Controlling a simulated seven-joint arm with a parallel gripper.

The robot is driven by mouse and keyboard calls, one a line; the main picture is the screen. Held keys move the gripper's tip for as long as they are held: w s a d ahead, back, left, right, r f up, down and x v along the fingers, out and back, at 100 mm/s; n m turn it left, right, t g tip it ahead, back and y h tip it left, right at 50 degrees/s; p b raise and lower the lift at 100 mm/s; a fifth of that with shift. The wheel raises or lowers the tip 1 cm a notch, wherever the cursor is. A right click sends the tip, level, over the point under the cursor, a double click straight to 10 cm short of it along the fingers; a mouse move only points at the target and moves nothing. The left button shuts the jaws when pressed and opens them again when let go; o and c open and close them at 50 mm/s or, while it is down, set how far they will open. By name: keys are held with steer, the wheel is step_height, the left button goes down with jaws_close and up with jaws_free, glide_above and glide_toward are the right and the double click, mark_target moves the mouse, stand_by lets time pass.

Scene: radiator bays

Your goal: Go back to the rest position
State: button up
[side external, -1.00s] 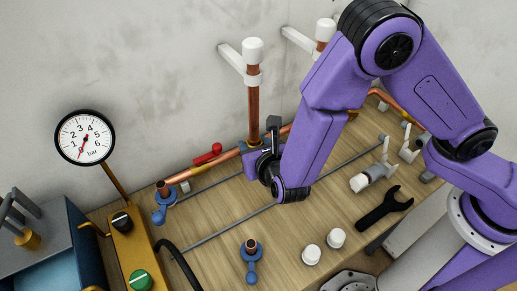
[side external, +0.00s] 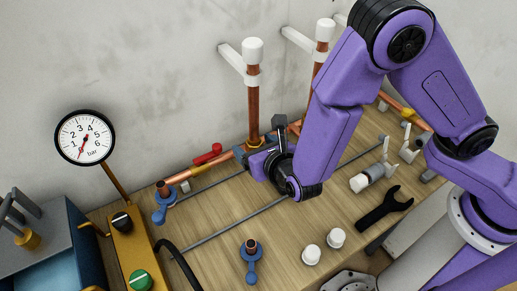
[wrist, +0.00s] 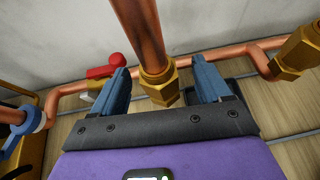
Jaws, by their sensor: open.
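My gripper (wrist: 160,93) is open, with its two blue-grey fingers apart in the wrist view. Between and just beyond the fingertips stands a vertical copper riser pipe with a brass nut (wrist: 160,86) at its foot. I cannot tell whether a finger touches it. In the side external view my gripper (side external: 253,160) is low over the bench at the foot of the left riser (side external: 254,114), partly hidden by my own wrist. Nothing is held in the jaws.
A red-handled valve (side external: 208,154) sits left of my gripper on the horizontal copper pipe. A second riser (side external: 320,65) stands behind my arm. A pressure gauge (side external: 85,137) stands at left. A wrench (side external: 385,206), a grey-white fitting (side external: 366,178) and white caps (side external: 312,254) lie on the bench.

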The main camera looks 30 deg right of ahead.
steer(key=v, duration=0.9)
steer(key=shift+s, duration=0.15)
steer(key=shift+r, duration=0.1)
steer(key=s+d+r+m+g+h, duration=0.1)
steer(key=d+r+m+g+h, duration=0.15)
steer(key=d+m, duration=0.5)
steer(key=s+d+r+m+g+h, duration=0.15)
steer(key=d+m+g, duration=0.3)
steer(key=d, duration=0.55)
steer(key=s+d+r+m+g+y, duration=0.3)
steer(key=s+d+m+g+y, duration=0.2)
steer(key=s+m, duration=0.5)
steer(key=s+d, duration=0.1)
steer(key=s, duration=0.2)
steer(key=shift+d+r+m+g, duration=0.25)
steer(key=shift+d+m+g, duration=0.05)
steer(key=shift+d, duration=0.1)
